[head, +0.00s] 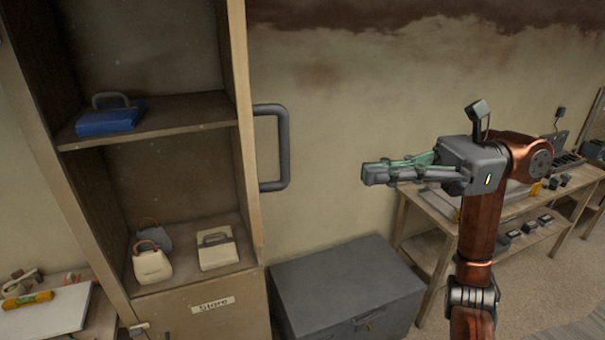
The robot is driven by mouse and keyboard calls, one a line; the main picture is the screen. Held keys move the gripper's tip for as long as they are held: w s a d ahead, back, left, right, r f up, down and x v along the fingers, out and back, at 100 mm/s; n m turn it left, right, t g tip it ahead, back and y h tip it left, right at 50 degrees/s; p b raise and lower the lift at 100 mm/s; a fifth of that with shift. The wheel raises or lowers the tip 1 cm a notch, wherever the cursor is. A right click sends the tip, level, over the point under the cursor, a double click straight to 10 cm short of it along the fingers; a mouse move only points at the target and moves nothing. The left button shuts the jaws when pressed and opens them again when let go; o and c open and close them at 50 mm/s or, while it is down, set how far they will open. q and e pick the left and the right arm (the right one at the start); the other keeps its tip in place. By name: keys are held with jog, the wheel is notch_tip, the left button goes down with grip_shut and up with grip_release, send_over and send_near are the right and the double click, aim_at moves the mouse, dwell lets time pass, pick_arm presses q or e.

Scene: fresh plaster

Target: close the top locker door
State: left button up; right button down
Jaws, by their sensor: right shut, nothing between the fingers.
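The tall locker (128,289) stands at the left with its top compartment open, so its shelves show. The top locker door (243,130) is swung open and seen nearly edge-on at the right of the opening. Its grey bar handle (284,150) sticks out to the right. My right gripper (368,174) is shut and empty. It points left toward the handle, with a clear gap in the picture and no contact. My left gripper is out of view.
A blue case (110,119) and several small bags are on the shelves. The lower front labelled "Store" (213,305) is shut. A grey chest (345,280) stands below the handle. A workbench (432,208) is behind my right arm, and another table is lower left.

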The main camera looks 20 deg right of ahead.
aim_at(282, 184)
jog(key=shift+w+a+p, duration=0.3)
jog(key=shift+a+p, duration=0.4)
jog(key=shift+a, duration=1.6)
jog(key=shift+w+a+p, duration=0.35)
jog(key=shift+a+p, duration=0.3)
jog(key=shift+a, duration=1.6)
jog(key=shift+w+a+p, duration=0.3)
jog(key=shift+a+p, duration=0.4)
jog(key=shift+a, duration=1.6)
